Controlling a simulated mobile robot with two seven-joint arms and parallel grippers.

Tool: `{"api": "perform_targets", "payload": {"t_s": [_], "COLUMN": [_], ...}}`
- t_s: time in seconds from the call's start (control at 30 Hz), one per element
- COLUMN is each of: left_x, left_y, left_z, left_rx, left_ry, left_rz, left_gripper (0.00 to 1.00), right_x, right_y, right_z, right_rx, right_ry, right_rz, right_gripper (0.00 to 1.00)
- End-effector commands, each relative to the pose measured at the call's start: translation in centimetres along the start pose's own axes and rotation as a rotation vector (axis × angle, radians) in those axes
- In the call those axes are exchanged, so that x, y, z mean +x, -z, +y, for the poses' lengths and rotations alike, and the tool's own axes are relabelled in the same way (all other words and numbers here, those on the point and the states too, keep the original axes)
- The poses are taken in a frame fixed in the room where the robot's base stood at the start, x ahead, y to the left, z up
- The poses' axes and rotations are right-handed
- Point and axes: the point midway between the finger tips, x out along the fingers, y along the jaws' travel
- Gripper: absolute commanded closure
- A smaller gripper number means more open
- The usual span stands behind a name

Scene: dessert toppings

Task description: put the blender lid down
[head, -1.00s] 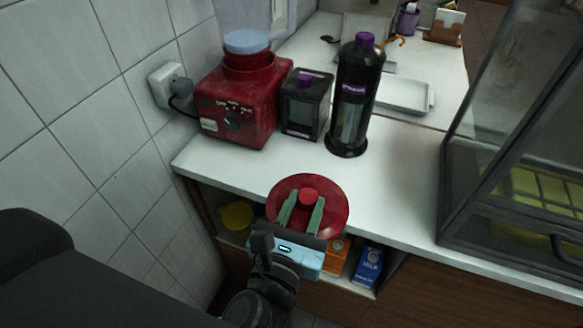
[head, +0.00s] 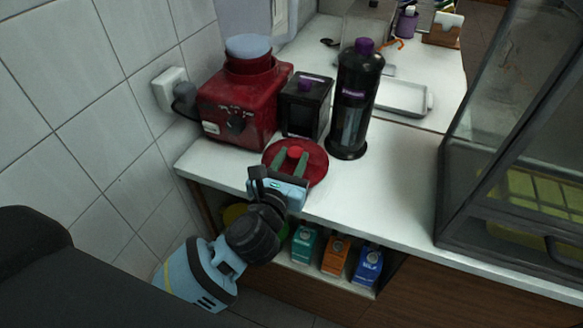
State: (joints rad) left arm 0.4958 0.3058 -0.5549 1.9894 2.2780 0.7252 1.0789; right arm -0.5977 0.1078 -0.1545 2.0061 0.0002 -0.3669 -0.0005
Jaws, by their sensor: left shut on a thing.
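The blender lid (head: 318,162) is a round red disc with a raised red knob in its middle. My left gripper (head: 291,161) has its two green fingers on either side of the knob and is shut on it. The lid is over the front part of the white counter, in front of the black box and the black bottle. I cannot tell whether its underside touches the counter. My right gripper is not in view.
A red blender base (head: 240,105) with a grey-blue top stands at the counter's back left. A black box (head: 305,106) and a tall black bottle (head: 355,100) stand beside it. The white counter (head: 385,185) is clear to the right, up to a glass case (head: 520,150). Cartons (head: 335,254) stand on the shelf below.

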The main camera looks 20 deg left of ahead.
Motion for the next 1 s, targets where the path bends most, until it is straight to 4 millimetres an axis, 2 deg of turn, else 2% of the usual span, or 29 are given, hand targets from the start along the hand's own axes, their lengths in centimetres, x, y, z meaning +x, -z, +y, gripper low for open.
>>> {"api": "perform_targets", "payload": {"t_s": [0.03, 0.17, 0.6, 0.63, 0.77, 1.0], "left_x": [-0.1, -0.1, -0.1, -0.1, -0.1, -0.1], "left_y": [1.3, 2.6, 3.0, 3.0, 2.9, 2.9], "left_z": [0.0, 0.0, 0.0, 0.0, 0.0, 0.0], "left_rx": [0.004, 0.002, 0.001, 0.001, 0.001, 0.001], "left_ry": [0.000, -0.001, 0.000, 0.000, 0.000, 0.000], "left_rz": [0.007, 0.006, 0.002, 0.002, 0.002, 0.002], "left_gripper": [0.91, 0.91, 0.91, 0.65, 0.48, 0.46], "right_x": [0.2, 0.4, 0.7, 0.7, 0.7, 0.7], "right_y": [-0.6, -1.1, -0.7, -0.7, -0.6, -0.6], "right_z": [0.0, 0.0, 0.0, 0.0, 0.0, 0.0], "right_rx": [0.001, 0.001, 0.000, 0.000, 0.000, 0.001], "right_ry": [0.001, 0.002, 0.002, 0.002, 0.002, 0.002], "right_rz": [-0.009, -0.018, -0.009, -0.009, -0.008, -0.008], "right_gripper": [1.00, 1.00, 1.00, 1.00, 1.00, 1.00]}}
